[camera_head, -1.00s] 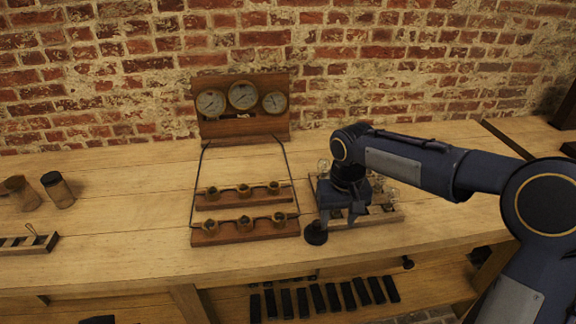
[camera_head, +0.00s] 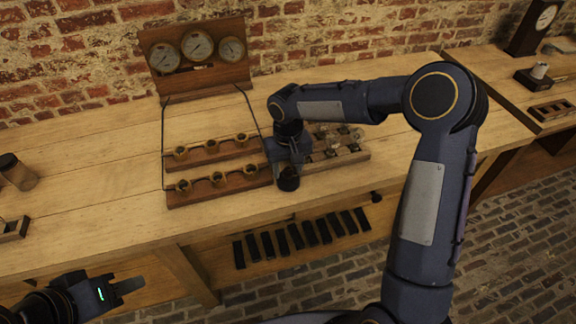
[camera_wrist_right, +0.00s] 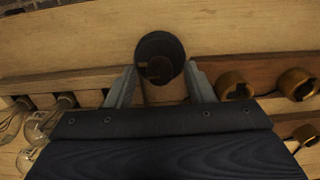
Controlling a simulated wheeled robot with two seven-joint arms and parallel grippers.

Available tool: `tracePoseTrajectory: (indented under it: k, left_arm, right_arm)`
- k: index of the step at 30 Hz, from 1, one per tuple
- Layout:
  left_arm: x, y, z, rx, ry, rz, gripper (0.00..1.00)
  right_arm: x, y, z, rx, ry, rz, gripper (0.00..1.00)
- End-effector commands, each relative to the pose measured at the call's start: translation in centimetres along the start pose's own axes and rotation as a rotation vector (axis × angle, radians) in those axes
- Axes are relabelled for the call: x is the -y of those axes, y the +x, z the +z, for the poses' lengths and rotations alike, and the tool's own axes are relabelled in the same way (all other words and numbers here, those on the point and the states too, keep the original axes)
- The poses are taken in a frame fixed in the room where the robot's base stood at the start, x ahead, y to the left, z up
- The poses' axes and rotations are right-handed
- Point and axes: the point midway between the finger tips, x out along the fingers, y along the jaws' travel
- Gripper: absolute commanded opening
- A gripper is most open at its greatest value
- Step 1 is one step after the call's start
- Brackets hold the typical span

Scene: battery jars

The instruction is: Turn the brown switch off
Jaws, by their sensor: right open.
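I cannot pick out a brown switch with certainty. A dark round-topped piece (camera_head: 289,180) stands at the right end of the front wooden rail. In the right wrist view this dark-rimmed, hollow-looking piece (camera_wrist_right: 160,45) sits between my fingertips, with a brownish part below its rim. My right gripper (camera_wrist_right: 160,88) is open, one finger on each side of it; contact is unclear. In the head view my right gripper (camera_head: 288,165) hides part of it. My left gripper (camera_head: 128,287) is empty at the lower left, away from the bench; its jaw opening is unclear.
Two wooden rails with brass cups (camera_head: 217,179) lie left of my right gripper, wired to a gauge board (camera_head: 196,55). A base with glass bulbs (camera_head: 335,140) is close on its right. A dark-lidded jar (camera_head: 18,172) stands far left.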

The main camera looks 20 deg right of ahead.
Motion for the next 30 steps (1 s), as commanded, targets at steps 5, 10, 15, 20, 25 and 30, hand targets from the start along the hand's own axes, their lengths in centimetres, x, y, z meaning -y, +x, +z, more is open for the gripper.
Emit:
tracePoseTrajectory:
  k: [5,10,15,20,25,30]
  left_arm:
    - [0.00,0.00,-0.01,0.000,0.000,0.000,0.36]
    - [0.00,0.00,-0.01,0.000,0.000,0.000,0.36]
    - [0.00,0.00,-0.01,0.000,0.000,0.000,0.36]
    - [-0.01,-0.01,-0.01,0.000,0.000,0.000,0.36]
    - [-0.03,-0.07,-0.04,0.000,0.000,0.000,0.36]
    - [-0.08,-0.18,-0.10,0.000,0.000,0.000,0.36]
  right_arm:
    - [0.00,-0.01,0.00,0.000,0.000,0.000,0.47]
    - [0.00,-0.03,0.00,0.000,0.000,0.000,0.24]
    - [0.01,-0.04,0.00,0.000,0.000,0.000,0.03]
    - [0.02,-0.06,0.00,0.000,-0.007,0.000,0.03]
    - [0.04,-0.10,-0.01,0.000,-0.050,0.000,0.03]
    - [-0.02,-0.12,-0.04,0.000,-0.146,0.002,0.03]
